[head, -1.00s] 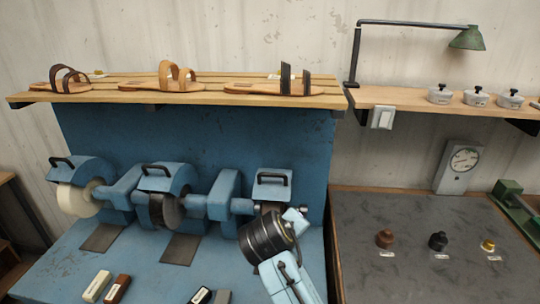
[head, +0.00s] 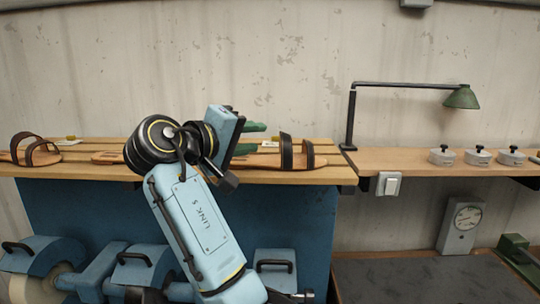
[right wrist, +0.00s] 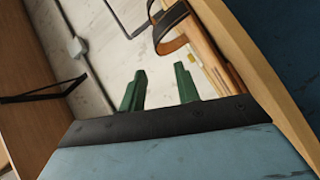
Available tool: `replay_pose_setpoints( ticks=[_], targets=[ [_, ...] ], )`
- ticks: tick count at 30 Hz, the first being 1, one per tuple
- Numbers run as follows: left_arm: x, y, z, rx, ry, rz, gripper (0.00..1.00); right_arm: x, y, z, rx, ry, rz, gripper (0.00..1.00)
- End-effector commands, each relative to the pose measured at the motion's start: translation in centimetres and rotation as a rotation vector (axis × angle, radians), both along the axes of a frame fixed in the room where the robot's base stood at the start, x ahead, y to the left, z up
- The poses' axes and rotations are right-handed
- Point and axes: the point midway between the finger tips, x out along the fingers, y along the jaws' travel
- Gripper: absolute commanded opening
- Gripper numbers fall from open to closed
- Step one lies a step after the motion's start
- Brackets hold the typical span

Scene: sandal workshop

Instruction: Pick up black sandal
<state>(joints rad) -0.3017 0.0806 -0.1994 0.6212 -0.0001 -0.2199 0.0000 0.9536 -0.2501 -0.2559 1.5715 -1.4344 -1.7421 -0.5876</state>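The black sandal (head: 297,153), with a tan sole and two dark straps, lies at the right part of the slatted shelf. In the right wrist view its dark strap (right wrist: 172,28) and tan sole show beyond my fingertips. My right gripper (head: 256,137) is at shelf height, left of the straps, with its green fingers pointing right toward them. In the right wrist view the fingers (right wrist: 160,82) stand apart with nothing between them. The strap is apart from the fingers. My right arm hides part of the black sandal's sole and most of the middle sandal. My left gripper is out of view.
The wooden shelf (head: 75,172) also bears a brown-strapped sandal (head: 37,152) at the left. A green lamp (head: 461,97) and several grey-white pots (head: 478,156) stand on the right shelf. Blue grinding machines (head: 42,262) are below. The wall space above is free.

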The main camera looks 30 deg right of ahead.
Motion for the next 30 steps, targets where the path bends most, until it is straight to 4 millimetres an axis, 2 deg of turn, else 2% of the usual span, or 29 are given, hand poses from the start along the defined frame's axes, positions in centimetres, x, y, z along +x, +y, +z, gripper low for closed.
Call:
replay_pose_setpoints(
  ticks=[3, 11, 19, 23, 29, 30],
  targets=[
    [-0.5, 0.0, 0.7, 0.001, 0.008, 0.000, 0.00, 0.7, -2.0, -0.2, -0.001, 0.001, -0.001, 0.32],
    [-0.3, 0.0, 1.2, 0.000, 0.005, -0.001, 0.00, 1.3, -4.0, -0.5, 0.001, -0.001, 0.000, 0.32],
    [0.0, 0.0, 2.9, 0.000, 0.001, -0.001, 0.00, 1.9, -7.8, -0.9, 0.000, 0.002, -0.001, 0.32],
    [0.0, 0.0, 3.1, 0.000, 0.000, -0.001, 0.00, 2.2, -8.5, -1.2, 0.001, 0.001, 0.002, 0.32],
    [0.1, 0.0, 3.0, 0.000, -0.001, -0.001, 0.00, 2.3, -8.5, -1.3, 0.001, 0.000, 0.002, 0.32],
    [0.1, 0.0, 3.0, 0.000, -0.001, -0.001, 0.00, 2.3, -8.5, -1.3, 0.001, 0.000, 0.002, 0.28]
  ],
)
